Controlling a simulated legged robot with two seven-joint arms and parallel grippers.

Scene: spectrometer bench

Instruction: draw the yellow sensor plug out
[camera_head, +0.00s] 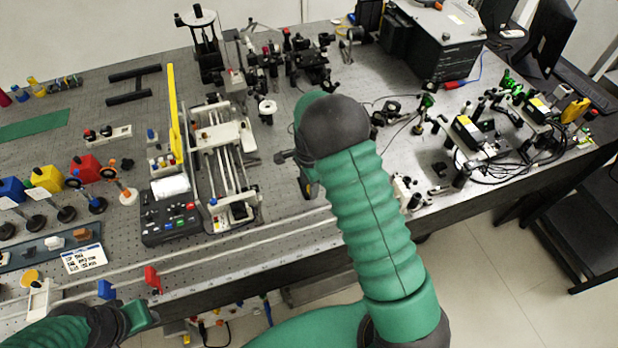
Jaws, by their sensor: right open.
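A yellow block (47,178) stands on a dark round-footed post at the left of the bench, between a blue and a red block. A smaller yellow part (575,110) sits among optics at the far right. I cannot tell which of them, if either, is the sensor plug. My right gripper (306,184) is open over the middle of the bench, mostly hidden under my wrist and apart from both yellow parts. My left arm shows at the bottom left; its fingers do not show.
A rail frame (225,150) and a dark control box (170,218) with coloured buttons stand left of my right arm. A tall yellow bar (174,110) rises beside the frame. Cables and optics (480,145) crowd the right. Bare perforated bench lies around my right gripper.

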